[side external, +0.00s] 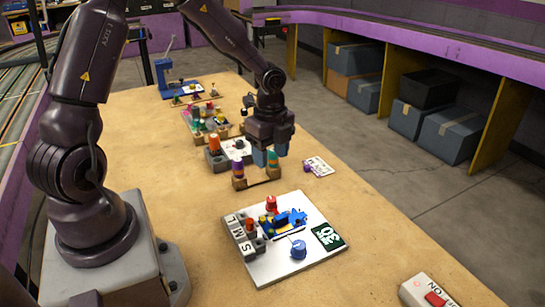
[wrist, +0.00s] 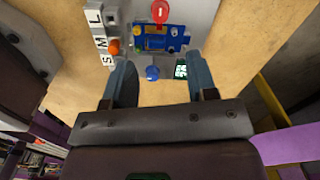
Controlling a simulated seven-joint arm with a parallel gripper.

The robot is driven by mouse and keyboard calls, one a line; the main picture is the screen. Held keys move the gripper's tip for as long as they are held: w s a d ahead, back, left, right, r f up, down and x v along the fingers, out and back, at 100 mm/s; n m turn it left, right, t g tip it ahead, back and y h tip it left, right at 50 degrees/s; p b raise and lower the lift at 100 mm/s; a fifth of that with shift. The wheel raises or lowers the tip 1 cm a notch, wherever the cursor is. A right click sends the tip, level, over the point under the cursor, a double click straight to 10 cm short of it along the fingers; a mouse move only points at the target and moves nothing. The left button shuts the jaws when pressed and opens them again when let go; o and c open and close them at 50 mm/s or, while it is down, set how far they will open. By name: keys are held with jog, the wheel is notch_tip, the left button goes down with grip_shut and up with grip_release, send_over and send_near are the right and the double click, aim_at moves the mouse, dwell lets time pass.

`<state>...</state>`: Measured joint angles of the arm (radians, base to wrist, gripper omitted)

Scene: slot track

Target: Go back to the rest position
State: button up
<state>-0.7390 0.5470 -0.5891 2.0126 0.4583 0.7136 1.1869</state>
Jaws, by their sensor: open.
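My gripper (side external: 268,160) hangs above the table, over the far side of the white board (side external: 262,268), with its two blue-grey fingers apart. Nothing shows between them. In the wrist view my gripper (wrist: 160,66) also has its fingers spread, with the board beyond them. The board carries blocks marked S, M and L (side external: 240,232), a red knob (side external: 271,204), a blue device (side external: 290,218), a blue knob (side external: 299,249) and a green tag reading 30 (side external: 328,236). A small wooden rack (side external: 257,181) with coloured rings stands just below my gripper; contact cannot be told.
Behind are a grey block with an orange knob (side external: 214,146), more coloured pegs (side external: 208,120) and a blue press (side external: 163,78). A white card (side external: 319,166) with a purple piece lies right of the rack. A box with a red switch (side external: 428,293) sits front right. The table's right side is mostly clear.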

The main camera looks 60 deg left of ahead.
jog(key=s+d+r+n+t, duration=0.2)
jog(key=s+d+r+n, duration=0.2)
jog(key=s+r+n, duration=0.3)
jog(key=s+d+r+n+t, duration=0.3)
jog(key=s+d+r+n, duration=0.2)
jog(key=s+r+n, duration=0.3)
notch_tip(320, 180, up, 5)
jog(key=shift+s+f+t, duration=0.1)
jog(key=shift+s+t, duration=0.2)
jog(key=shift+s, duration=0.1)
